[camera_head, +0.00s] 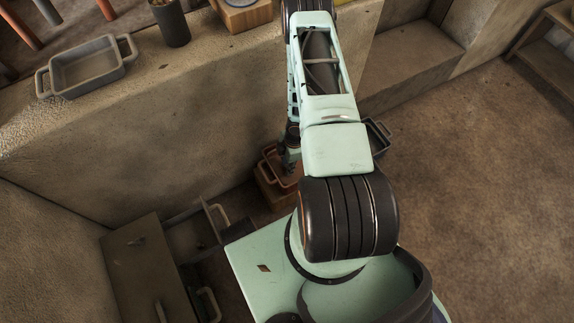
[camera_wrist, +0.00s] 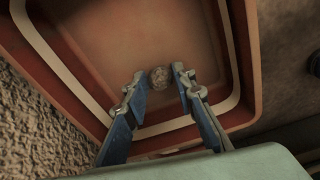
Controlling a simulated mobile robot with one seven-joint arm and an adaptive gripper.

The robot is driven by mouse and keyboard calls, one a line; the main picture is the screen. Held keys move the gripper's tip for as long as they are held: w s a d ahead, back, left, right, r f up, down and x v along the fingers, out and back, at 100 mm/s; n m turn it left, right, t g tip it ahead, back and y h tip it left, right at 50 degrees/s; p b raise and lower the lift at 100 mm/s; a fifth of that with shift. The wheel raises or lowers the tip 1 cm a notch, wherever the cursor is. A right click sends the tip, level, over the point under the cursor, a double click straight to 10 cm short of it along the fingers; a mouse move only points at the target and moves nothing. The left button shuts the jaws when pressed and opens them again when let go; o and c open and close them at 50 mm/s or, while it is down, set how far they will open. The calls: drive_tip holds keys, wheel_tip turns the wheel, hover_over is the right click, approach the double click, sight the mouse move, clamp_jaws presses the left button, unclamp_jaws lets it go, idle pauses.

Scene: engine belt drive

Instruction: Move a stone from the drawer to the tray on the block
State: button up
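The reddish-brown tray (camera_head: 268,168) sits on a wooden block (camera_head: 270,192) against the wall, partly hidden by my arm. The wrist view shows the tray with a pale stripe along its wall (camera_wrist: 67,75). A small round speckled stone (camera_wrist: 160,77) is over the tray floor, between my fingertips. My gripper (camera_wrist: 159,84) is open, with a gap on both sides of the stone. It points down into the tray in the head view (camera_head: 291,163). An open drawer (camera_head: 197,232) stands out from the cabinet at lower left; its contents are unclear.
The cabinet (camera_head: 145,265) stands at lower left. A grey two-handled tray (camera_head: 90,68) and a dark pot (camera_head: 171,22) stand on the wall ledge (camera_head: 190,80). Another dark tray (camera_head: 377,136) is right of my arm. The floor on the right (camera_head: 480,190) is clear.

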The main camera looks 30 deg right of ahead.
drive_tip(key=o, duration=0.3)
drive_tip(key=shift+r, duration=0.15)
wheel_tip(320, 180, up, 12)
drive_tip(key=d+p, duration=0.1)
drive_tip(key=p, duration=0.4)
drive_tip(key=shift+d+p, duration=0.2)
drive_tip(key=shift+p, duration=0.15)
